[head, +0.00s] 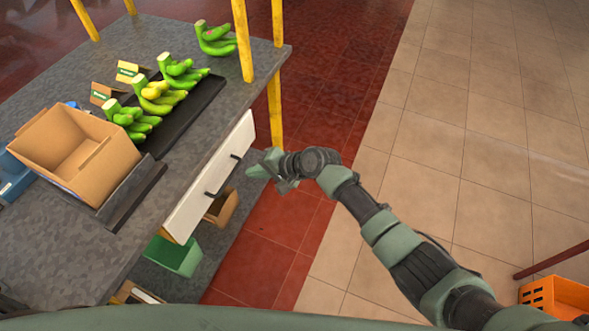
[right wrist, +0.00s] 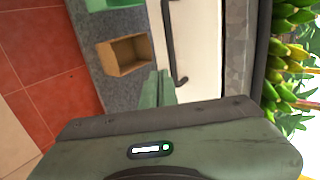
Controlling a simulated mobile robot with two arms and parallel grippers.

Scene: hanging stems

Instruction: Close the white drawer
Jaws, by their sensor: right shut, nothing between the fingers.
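The white drawer (head: 212,178) is under the grey tabletop, its long white front facing right with dark handles. In the head view its front lies close along the table's edge; I cannot tell whether a small gap is left. In the right wrist view the white front (right wrist: 198,50) and a dark handle (right wrist: 172,45) show beyond my fingers. My right gripper (head: 260,168) is shut and empty, just right of the drawer front near its far handle; contact cannot be made out. It also shows in the right wrist view (right wrist: 158,88). My left gripper is out of view.
On the grey table (head: 55,235) stand a cardboard box (head: 75,150) and a black tray (head: 195,110) with banana bunches (head: 160,95). Below are a green bin (head: 175,257) and a brown box (head: 222,207). A yellow post (head: 242,40) rises nearby. The tiled floor at right is mostly clear.

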